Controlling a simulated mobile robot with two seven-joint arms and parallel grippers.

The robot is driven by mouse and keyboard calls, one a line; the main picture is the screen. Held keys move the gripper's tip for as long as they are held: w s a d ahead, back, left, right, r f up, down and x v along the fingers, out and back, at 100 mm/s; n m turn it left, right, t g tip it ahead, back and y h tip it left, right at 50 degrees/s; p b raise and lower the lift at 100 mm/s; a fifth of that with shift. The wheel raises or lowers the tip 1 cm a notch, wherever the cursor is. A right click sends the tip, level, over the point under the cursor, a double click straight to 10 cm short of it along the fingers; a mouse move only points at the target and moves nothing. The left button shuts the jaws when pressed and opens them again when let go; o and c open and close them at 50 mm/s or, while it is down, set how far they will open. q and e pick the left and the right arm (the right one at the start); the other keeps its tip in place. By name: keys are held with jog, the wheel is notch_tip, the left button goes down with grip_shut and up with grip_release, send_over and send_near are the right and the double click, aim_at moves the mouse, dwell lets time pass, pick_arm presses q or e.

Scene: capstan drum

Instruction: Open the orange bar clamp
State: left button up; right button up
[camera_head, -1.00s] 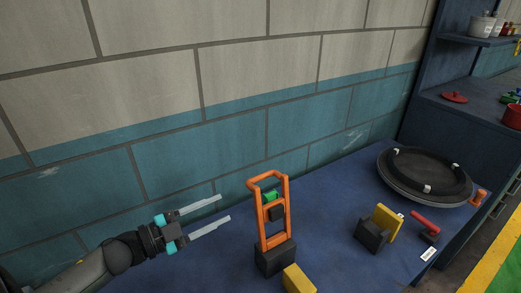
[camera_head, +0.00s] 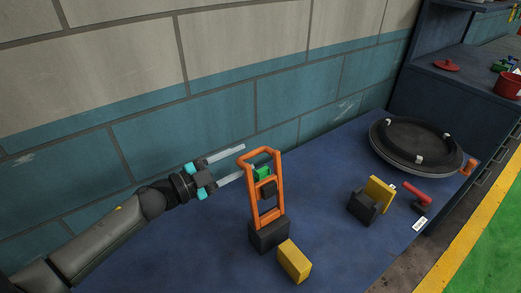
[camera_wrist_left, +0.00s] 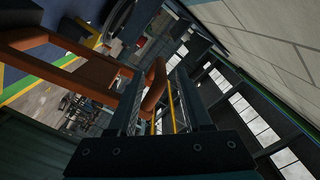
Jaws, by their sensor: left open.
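The orange bar clamp (camera_head: 280,190) is a tall upright frame on a dark block (camera_head: 268,236), with a green piece (camera_head: 263,173) and a black piece near its upper half. My left gripper (camera_head: 243,160) is open and empty, its fingertips close to the upper left of the frame. In the left wrist view, orange bars of the clamp (camera_wrist_left: 70,75) cross the left side, and one orange end shows between the two fingers (camera_wrist_left: 158,92). I cannot tell whether a finger touches it. My right gripper is not in view.
A yellow block (camera_head: 294,262) lies in front of the clamp. A black and yellow fixture (camera_head: 378,195) and a red-handled part (camera_head: 410,190) are to the right. A round black drum (camera_head: 415,142) sits at the back right. The tiled wall (camera_head: 170,140) is close behind.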

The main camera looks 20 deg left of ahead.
aim_at(260, 149)
pick_arm(q)
jog(key=shift+x, duration=3.25)
jog(key=shift+r, duration=0.1)
jog(key=c, duration=0.7)
jog(key=shift+w+a, duration=0.1)
grip_shut()
